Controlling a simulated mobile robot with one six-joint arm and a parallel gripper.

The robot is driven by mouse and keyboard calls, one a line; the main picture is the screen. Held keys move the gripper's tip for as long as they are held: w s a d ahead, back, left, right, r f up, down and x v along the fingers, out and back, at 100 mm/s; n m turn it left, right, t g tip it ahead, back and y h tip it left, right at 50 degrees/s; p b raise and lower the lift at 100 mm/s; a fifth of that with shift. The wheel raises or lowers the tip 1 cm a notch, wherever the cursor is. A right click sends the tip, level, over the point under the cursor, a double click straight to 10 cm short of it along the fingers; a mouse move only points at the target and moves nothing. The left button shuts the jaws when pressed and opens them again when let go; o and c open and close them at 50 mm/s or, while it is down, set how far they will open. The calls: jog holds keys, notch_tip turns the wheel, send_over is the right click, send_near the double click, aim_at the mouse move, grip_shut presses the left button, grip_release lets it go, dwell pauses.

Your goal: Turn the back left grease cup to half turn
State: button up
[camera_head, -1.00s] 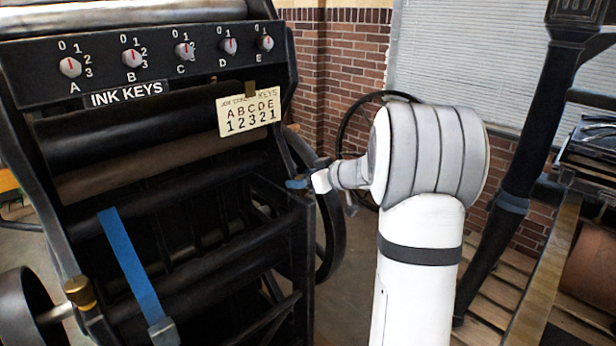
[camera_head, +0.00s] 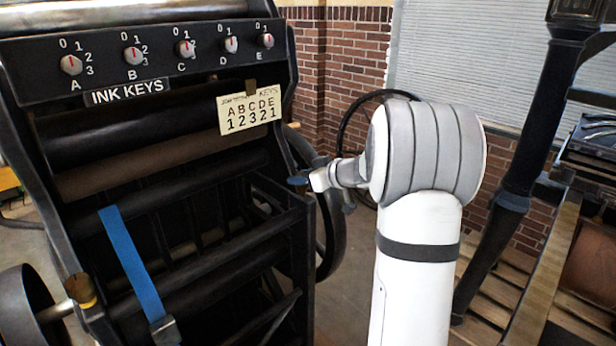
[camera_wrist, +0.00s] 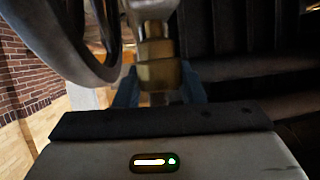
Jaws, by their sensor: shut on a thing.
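A brass grease cup (camera_wrist: 155,75) with a hexagonal lower part shows in the middle of the wrist view, under a grey metal part. My gripper (camera_wrist: 158,90) is shut on it, one blue finger on each side. In the head view my gripper (camera_head: 298,182) reaches the right side of the black press (camera_head: 285,225); the held cup is hidden there. Another brass cup (camera_head: 80,290) sits on the press's lower left side, apart from my gripper. No turn marking on the held cup is readable.
A spoked wheel (camera_head: 333,225) stands close behind my gripper; its curved rim (camera_wrist: 65,45) shows in the wrist view. A row of ink keys (camera_head: 132,57) and a card (camera_head: 250,110) are on the press. Another press (camera_head: 540,130) stands at the right.

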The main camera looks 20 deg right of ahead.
jog(key=h+b, duration=0.1)
jog(key=b, duration=0.2)
jog(key=shift+f+m+t, duration=0.25)
jog(key=shift+m+t, duration=0.05)
jog(key=shift+m, duration=0.1)
jog(key=shift+d+r+m+t+h+b, duration=0.1)
jog(key=shift+r+m+t+h+b, duration=0.25)
jog(key=shift+b, duration=0.55)
jog(key=o, duration=1)
jog(key=shift+f, duration=0.1)
jog(key=v, duration=0.7)
jog(key=shift+s+d+r+b, duration=0.15)
jog(key=shift+s+r+b, duration=0.1)
jog(key=shift+s+b, duration=0.05)
